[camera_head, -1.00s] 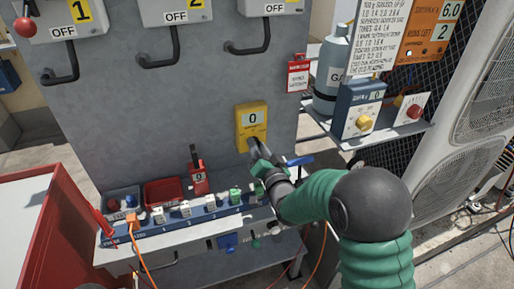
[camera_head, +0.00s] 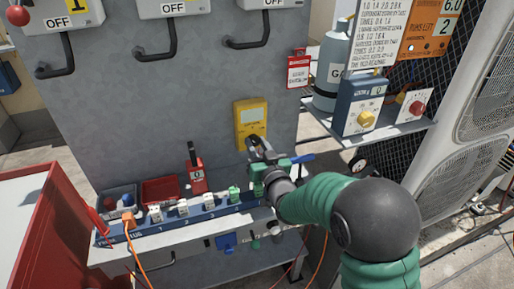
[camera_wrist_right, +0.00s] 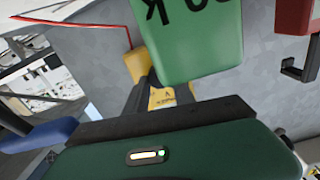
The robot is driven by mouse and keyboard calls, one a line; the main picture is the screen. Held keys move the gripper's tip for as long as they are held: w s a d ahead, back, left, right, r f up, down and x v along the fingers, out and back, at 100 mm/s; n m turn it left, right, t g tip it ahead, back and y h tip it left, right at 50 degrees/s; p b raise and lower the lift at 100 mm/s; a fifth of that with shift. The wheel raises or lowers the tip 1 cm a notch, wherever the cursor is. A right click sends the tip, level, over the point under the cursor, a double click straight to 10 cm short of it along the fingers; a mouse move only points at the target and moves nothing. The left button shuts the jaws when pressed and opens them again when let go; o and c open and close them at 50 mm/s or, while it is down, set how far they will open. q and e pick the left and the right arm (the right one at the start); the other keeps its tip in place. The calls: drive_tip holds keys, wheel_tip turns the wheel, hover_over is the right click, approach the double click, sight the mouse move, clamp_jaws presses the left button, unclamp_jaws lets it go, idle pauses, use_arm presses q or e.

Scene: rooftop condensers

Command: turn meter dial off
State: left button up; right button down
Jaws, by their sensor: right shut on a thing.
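The yellow meter (camera_head: 243,128) is on the grey cabinet front (camera_head: 300,35). Its display (camera_head: 253,115) is blank. My right gripper (camera_head: 256,144) is at the lower part of the meter, its fingers shut on the dial, which they mostly hide; I cannot read the dial's setting. In the right wrist view the fingers reach toward the yellow meter (camera_wrist_right: 163,98), partly hidden behind a green block (camera_wrist_right: 195,35) with black lettering. My left gripper is not in view.
Below the meter is a blue strip (camera_head: 175,227) with white and green plugs. A shelf (camera_head: 385,128) with a blue box (camera_head: 360,108) is farther right.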

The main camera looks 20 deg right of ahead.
drive_tip(key=shift+a+f+n+b, duration=0.15)
drive_tip(key=shift+f+n+b, duration=0.3)
drive_tip(key=shift+n, duration=0.75)
drive_tip(key=c, duration=1.2)
unclamp_jaws()
drive_tip(key=shift+o, duration=0.7)
drive_tip(key=shift+r, duration=0.2)
